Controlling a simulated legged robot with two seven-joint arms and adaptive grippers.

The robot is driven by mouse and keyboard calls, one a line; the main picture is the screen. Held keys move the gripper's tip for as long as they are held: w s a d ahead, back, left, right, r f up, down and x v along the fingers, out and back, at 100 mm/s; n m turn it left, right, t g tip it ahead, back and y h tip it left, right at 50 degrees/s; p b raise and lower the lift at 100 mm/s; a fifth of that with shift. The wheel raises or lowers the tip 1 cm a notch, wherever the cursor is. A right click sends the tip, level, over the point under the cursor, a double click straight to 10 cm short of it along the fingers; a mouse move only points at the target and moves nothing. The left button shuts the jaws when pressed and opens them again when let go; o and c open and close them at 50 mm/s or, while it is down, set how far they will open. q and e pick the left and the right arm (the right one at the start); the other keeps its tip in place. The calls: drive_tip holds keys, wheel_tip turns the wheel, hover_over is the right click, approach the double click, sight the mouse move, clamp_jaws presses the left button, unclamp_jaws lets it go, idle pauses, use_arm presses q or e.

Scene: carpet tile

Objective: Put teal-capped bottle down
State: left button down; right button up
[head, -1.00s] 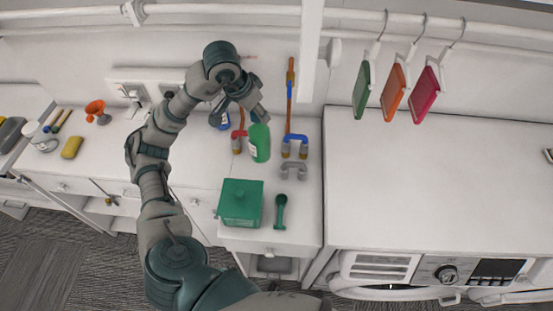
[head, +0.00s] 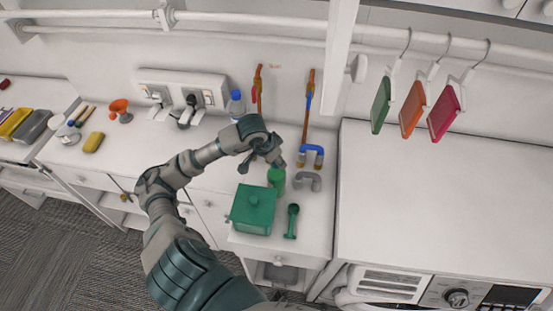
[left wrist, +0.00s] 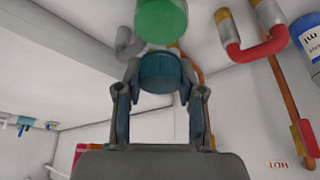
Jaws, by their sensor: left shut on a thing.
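The green bottle (head: 276,178) is below my left gripper (head: 270,158) on the counter's right part, between the green lidded box and the grey pipe piece. In the left wrist view, my left gripper (left wrist: 160,92) has its fingers on both sides of the teal cap (left wrist: 160,72), shut on it. The green body (left wrist: 160,18) shows beyond the cap, cut off by the frame edge. The gripper and wrist hide the bottle's top in the head view. I cannot tell whether its base touches the counter. My right gripper is not in view.
Close by are the green box (head: 252,208), a green scoop-like tool (head: 291,222), the grey pipe piece (head: 306,181) and a blue pipe piece (head: 311,154). A blue-capped bottle (head: 236,105) stands by the wall. The washer top (head: 430,200) is clear.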

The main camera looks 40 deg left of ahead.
use_arm(q)
drive_tip(key=shift+f, duration=0.25)
drive_tip(key=c, duration=1.2)
unclamp_jaws()
drive_tip(key=shift+f, duration=0.1)
drive_tip(key=o, duration=0.5)
